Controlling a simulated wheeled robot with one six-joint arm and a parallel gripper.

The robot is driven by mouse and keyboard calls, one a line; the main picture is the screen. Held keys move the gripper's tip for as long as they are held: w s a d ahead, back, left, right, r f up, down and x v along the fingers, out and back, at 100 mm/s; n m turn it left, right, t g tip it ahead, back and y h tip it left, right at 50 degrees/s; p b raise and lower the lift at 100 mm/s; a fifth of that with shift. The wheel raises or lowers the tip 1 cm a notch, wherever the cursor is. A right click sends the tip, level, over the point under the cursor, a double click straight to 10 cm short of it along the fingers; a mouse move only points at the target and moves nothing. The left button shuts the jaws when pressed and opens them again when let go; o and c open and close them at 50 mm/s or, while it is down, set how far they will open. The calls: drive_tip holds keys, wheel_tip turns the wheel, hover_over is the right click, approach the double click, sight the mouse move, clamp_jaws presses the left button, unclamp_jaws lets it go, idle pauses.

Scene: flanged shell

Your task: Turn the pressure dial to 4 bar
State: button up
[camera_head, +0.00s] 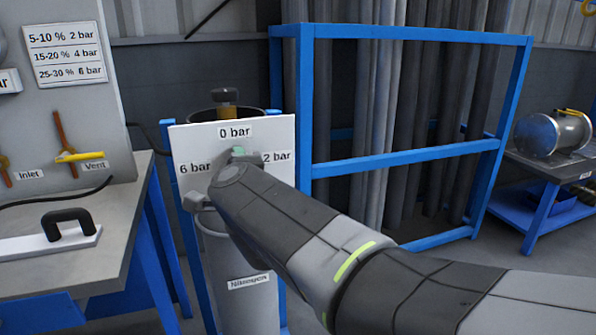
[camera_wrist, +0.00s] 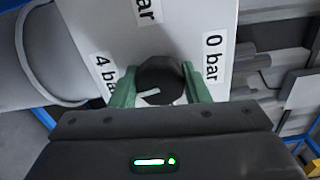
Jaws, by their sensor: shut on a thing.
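The pressure dial is a round black knob (camera_wrist: 162,76) on a white panel, seen in the wrist view. My gripper (camera_wrist: 160,88) is shut on it, with one green finger on each side. A short white mark on the knob's face points left and slightly down, just below the direction of the "4 bar" label (camera_wrist: 105,76). The "0 bar" label (camera_wrist: 213,58) is on the right; the top label's number is cut off. In the head view the white panel (camera_head: 281,130) shows 0 bar, 6 bar and 2 bar; my arm hides the knob and the area below it.
A grey cylinder (camera_head: 248,308) stands below the panel. A workbench (camera_head: 120,215) with a black handle (camera_head: 68,226) is at left, under a board listing percentages and pressures (camera_head: 65,54). A blue frame (camera_head: 405,160) stands behind at right, and a metal tank (camera_head: 552,133) rests on a far-right table.

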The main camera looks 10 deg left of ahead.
drive_tip(key=shift+m, duration=0.8)
drive_tip(key=o, duration=1)
drive_tip(key=shift+p+v, duration=2.75)
drive_tip(key=shift+v, duration=4.2)
drive_tip(key=shift+w+a, duration=0.1)
